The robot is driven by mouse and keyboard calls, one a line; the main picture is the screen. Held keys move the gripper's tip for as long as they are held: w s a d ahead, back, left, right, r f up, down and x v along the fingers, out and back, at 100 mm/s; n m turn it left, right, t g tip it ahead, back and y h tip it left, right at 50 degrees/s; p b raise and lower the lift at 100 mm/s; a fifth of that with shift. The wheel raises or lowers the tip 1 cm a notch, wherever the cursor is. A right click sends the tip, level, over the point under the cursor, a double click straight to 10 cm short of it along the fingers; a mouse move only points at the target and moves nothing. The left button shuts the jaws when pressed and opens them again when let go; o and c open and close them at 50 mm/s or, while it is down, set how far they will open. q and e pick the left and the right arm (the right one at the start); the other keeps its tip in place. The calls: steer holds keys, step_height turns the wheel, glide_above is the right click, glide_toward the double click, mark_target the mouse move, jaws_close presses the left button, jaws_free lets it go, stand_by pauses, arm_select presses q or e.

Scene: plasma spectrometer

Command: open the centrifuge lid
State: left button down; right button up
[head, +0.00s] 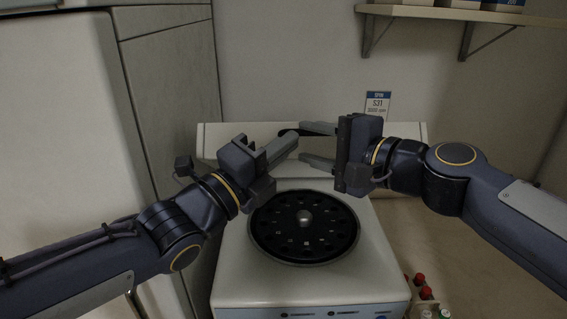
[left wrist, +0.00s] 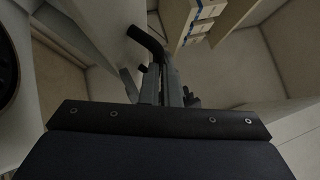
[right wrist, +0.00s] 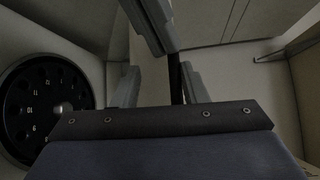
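The white centrifuge (head: 235,265) stands in the middle of the head view. Its lid (head: 215,140) is raised at the back, so the black rotor (head: 303,228) shows; the rotor is also at the left of the right wrist view (right wrist: 22,105). A dark lid handle (head: 288,132) is mostly hidden behind the grippers; it shows in the left wrist view (left wrist: 146,40). My left gripper (head: 290,142) has its fingers close together at the handle's left part and appears shut on it. My right gripper (head: 308,146) is open in front of the lid, its fingers spread.
A wall shelf (head: 450,12) with boxes is at the upper right. A label (head: 377,104) is on the wall behind the lid. Tubes with red caps (head: 421,280) stand right of the centrifuge. A tall pale cabinet (head: 60,120) is at the left.

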steer(key=shift+o, duration=0.7)
steer(key=shift+a+f, duration=0.1)
steer(key=shift+f, duration=0.35)
steer(key=shift+s, duration=0.1)
